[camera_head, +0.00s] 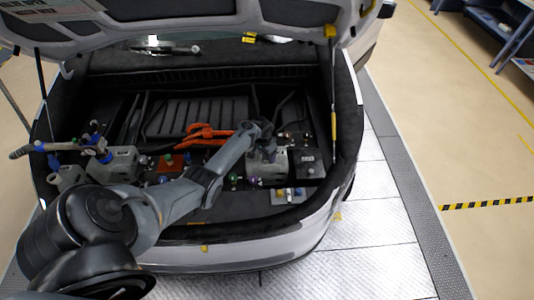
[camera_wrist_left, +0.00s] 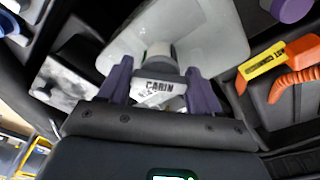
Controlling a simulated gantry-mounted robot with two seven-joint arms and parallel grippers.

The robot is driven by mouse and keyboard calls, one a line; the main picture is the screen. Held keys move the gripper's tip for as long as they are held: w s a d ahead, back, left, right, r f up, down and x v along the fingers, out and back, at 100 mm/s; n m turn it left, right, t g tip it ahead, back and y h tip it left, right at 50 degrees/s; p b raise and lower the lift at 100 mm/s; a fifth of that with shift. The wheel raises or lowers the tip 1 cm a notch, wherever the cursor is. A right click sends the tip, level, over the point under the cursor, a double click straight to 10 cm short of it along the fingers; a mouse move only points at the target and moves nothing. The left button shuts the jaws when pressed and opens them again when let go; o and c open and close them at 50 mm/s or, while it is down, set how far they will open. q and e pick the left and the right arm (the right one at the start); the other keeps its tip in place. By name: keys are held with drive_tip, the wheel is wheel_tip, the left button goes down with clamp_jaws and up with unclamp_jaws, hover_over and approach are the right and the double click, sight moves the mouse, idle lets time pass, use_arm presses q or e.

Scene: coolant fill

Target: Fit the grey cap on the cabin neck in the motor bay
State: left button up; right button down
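In the left wrist view, the pale grey tank (camera_wrist_left: 207,30) carries a round grey piece (camera_wrist_left: 160,56), cap or bare neck, I cannot tell which. A white label (camera_wrist_left: 160,87) reading "CABIN" shows just below it, between my fingers. My left gripper (camera_wrist_left: 160,80) has its two purple fingers spread on either side of the label, with visible gaps to the round piece. In the head view, my left gripper (camera_head: 265,140) reaches over the pale tank (camera_head: 268,168) at the right of the motor bay and hides its top. My right gripper is not in view.
Orange cables (camera_head: 205,134) run behind my arm; an orange hose (camera_wrist_left: 295,84) and yellow tag (camera_wrist_left: 262,66) lie right of the fingers. A dark box (camera_head: 308,163) stands right of the tank. Another pale tank (camera_head: 120,165) stands left. The raised hood hangs above.

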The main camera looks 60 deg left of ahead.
use_arm(q)
drive_tip(key=o, duration=0.4)
drive_tip(key=shift+s+d, duration=0.1)
